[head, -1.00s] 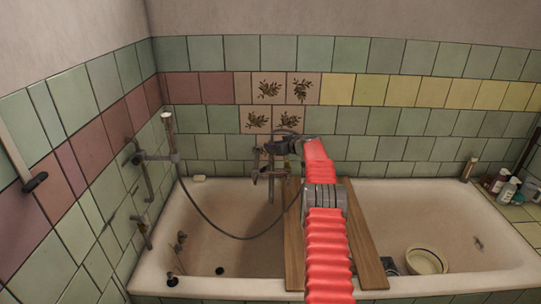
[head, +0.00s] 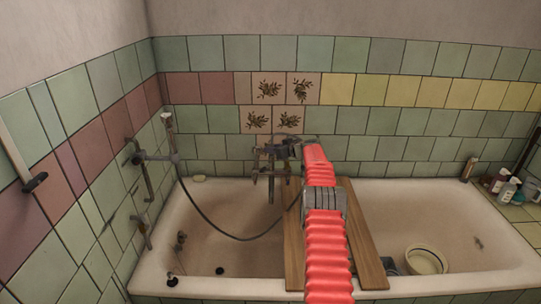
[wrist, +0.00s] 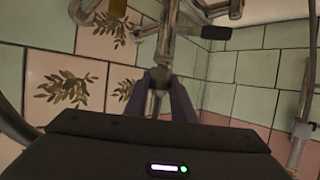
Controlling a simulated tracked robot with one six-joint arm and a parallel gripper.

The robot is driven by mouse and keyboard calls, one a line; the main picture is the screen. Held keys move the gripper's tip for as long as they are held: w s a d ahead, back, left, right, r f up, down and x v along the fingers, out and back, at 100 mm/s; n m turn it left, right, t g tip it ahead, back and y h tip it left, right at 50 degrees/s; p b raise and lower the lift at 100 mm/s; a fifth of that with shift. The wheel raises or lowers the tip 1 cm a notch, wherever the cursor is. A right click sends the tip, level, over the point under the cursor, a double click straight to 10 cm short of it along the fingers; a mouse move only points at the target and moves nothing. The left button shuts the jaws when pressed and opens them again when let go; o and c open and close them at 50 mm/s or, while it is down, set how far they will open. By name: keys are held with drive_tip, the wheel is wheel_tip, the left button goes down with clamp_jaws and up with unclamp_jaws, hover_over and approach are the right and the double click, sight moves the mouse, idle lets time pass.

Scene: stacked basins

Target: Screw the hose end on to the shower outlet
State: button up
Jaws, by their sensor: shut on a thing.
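My gripper (wrist: 160,98) is shut on the metal hose end (wrist: 158,92) in the wrist view, with a dark finger on each side. The grey metal mixer tap (wrist: 168,30) is directly above the fingers, and the shower outlet (wrist: 164,60) seems to point down at the hose end. I cannot tell whether they touch or any thread has caught. In the head view my gripper is small and dark at the mixer tap (head: 268,170) on the back wall. The dark hose (head: 215,228) loops from the left wall fitting down over the basin and up behind my arm.
A hand shower (head: 168,122) hangs at the left wall by pipes. A pale bowl (head: 426,259) sits in the right part; bottles (head: 509,189) stand at the far right.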

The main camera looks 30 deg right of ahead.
drive_tip(key=shift+f, duration=0.4)
idle(0.9)
drive_tip(key=o, duration=1.1)
drive_tip(key=shift+o, duration=0.2)
drive_tip(key=shift+c, duration=0.6)
clamp_jaws()
drive_tip(key=shift+r, duration=0.1)
